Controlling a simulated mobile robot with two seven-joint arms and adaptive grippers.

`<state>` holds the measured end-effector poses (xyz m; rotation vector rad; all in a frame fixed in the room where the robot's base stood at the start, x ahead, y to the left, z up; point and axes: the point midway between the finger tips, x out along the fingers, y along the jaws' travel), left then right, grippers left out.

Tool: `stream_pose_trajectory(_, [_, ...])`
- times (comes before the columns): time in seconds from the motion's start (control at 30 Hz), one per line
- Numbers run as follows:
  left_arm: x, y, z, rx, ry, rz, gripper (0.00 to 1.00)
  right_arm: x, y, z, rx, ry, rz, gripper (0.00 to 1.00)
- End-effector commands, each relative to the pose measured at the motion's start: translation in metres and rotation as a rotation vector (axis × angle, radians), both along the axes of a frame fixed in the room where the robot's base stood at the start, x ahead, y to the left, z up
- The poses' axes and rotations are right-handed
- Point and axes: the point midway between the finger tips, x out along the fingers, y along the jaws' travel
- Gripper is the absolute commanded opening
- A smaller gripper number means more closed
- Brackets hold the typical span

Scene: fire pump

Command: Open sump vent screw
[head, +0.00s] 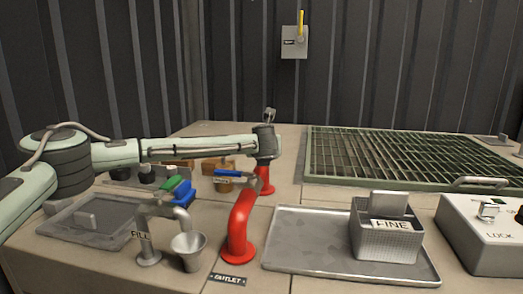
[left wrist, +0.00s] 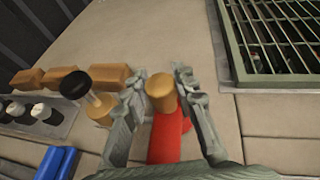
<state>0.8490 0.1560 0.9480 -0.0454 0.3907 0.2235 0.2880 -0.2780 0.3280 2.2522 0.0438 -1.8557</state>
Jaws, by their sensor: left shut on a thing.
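A brass-coloured screw (left wrist: 161,93) stands on the end of a red pipe in the left wrist view. No label on it is readable, so I cannot confirm it is the sump vent screw. My left gripper (left wrist: 160,82) has one finger on each side of it and is shut on it. In the head view my left gripper (head: 264,152) is over the upper end of a red pipe (head: 240,220); the arm and hand hide its fingers and the screw. My right gripper is not in view.
A black knob on a brass base (left wrist: 76,85) and wooden blocks (left wrist: 62,76) stand left of my fingers. A green-framed grating (head: 400,158) lies at right.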

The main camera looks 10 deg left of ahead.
Motion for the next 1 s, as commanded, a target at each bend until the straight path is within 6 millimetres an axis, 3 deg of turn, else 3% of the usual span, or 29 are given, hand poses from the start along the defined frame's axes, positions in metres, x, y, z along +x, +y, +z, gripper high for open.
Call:
stream_pose_trajectory(0.5, [-0.0001,-0.0008,-0.0006,0.0,0.003,0.363,0.0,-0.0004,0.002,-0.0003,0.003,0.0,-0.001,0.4])
stream_pose_trajectory(1.0, [0.0,0.001,-0.0005,0.003,0.002,0.444,0.0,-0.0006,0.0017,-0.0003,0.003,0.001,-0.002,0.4])
